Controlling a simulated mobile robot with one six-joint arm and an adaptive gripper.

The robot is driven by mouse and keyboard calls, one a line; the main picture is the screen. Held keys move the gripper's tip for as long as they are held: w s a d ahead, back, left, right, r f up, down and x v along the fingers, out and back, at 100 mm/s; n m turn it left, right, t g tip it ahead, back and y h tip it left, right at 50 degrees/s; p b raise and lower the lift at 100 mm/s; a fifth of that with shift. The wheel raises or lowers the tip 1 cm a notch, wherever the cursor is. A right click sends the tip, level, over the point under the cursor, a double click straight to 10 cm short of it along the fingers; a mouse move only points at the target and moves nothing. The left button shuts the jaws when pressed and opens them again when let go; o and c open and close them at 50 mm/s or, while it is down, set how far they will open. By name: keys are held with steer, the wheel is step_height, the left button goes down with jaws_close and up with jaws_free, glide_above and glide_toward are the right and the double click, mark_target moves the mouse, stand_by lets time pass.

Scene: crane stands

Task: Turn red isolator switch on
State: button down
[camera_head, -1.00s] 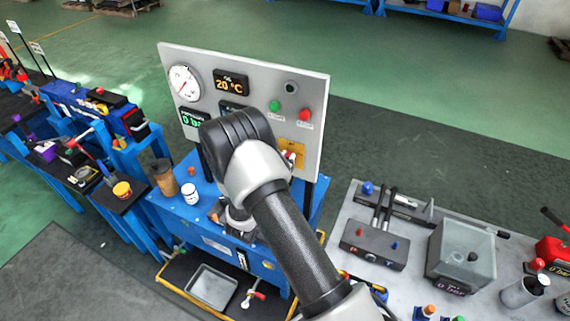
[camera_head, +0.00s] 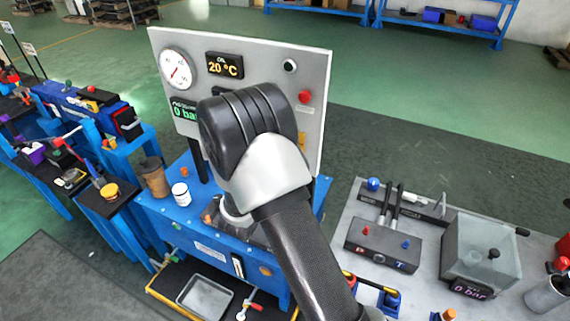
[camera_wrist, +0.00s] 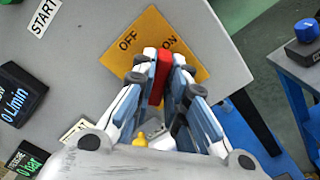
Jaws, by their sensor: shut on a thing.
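The red isolator switch handle (camera_wrist: 158,78) sits on a yellow plate (camera_wrist: 145,27) marked OFF and ON, on the grey panel. My gripper (camera_wrist: 164,62) is shut on this handle, with one finger on each side. In the wrist view the handle lies between the two labels; I cannot tell which one it points to. In the head view my arm covers the switch and gripper, and only a sliver of the yellow plate (camera_head: 302,140) shows.
The grey panel (camera_head: 240,40) also carries a round gauge (camera_head: 176,70), a temperature display (camera_head: 225,66) and a red button (camera_head: 305,97). A clear box (camera_head: 482,248) stands on the right table.

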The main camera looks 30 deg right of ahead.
steer(key=shift+s+f+m+b, duration=0.1)
steer(key=shift+f+m+b, duration=0.05)
steer(key=shift+m+b, duration=1.35)
steer(key=shift+f+m+b, duration=0.1)
steer(key=shift+m+b, duration=0.9)
steer(key=shift+m, duration=1)
steer(key=c, duration=1.6)
jaws_free()
steer(key=v, duration=1.2)
